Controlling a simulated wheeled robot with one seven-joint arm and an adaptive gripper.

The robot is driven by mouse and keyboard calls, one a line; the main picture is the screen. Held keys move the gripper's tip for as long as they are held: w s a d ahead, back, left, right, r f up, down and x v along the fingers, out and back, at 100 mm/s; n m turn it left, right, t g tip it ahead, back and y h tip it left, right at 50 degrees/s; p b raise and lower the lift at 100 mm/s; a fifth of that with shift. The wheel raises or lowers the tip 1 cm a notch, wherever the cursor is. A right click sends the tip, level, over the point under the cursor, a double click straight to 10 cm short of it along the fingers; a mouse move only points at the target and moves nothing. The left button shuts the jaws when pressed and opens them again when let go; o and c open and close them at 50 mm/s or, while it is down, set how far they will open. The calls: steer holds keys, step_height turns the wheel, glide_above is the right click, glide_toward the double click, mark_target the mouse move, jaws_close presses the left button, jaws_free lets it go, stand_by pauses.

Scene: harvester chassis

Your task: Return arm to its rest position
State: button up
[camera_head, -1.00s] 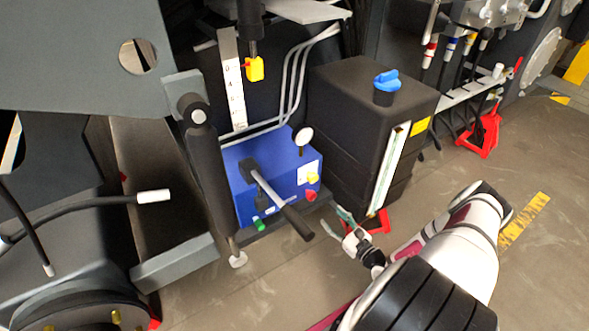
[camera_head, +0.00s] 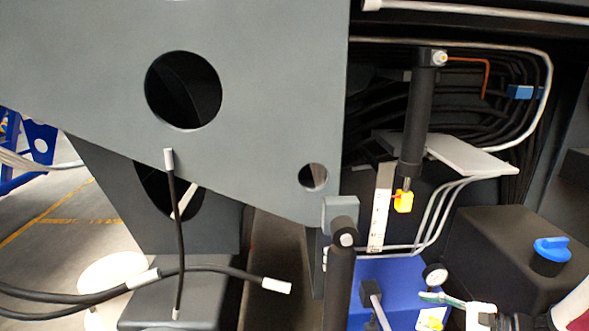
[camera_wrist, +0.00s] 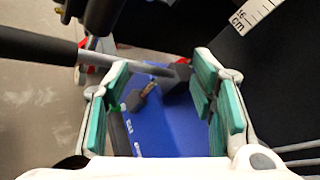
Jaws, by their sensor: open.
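In the head view my gripper (camera_head: 436,306) shows at the lower right, in front of the right side of a blue box (camera_head: 388,283), just below a round gauge (camera_head: 435,275). My white arm (camera_head: 575,305) enters at the lower right corner and is mostly out of frame. In the wrist view my gripper (camera_wrist: 165,103) is open, its teal pads apart with nothing held. The blue box (camera_wrist: 170,128) lies behind and between the fingers. A dark-handled metal lever (camera_wrist: 110,60) crosses above the left finger and ends in front of the box; I cannot tell how close it is.
A black tank (camera_head: 500,245) with a blue cap (camera_head: 551,249) stands right of the box. A dark cylinder (camera_head: 340,280) stands to its left. A grey chassis plate (camera_head: 270,80) fills the upper left. A ruler strip (camera_wrist: 250,17) and pale pipes run close on the right in the wrist view.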

steer(key=s+a+r+n+g+h+p, duration=0.2)
steer(key=s+a+r+n+g, duration=0.3)
steer(key=r, duration=0.5)
steer(key=s+a+r+n+g+h+p, duration=0.1)
steer(key=s+a+r+n+g+h, duration=0.2)
steer(key=s+a+r+n, duration=0.55)
steer(key=s+r+n+t+h+p, duration=0.4)
steer(key=s+r+h, duration=0.3)
steer(key=s+r, duration=0.9)
steer(key=shift+r+h+p, duration=0.4)
steer(key=shift+r, duration=0.35)
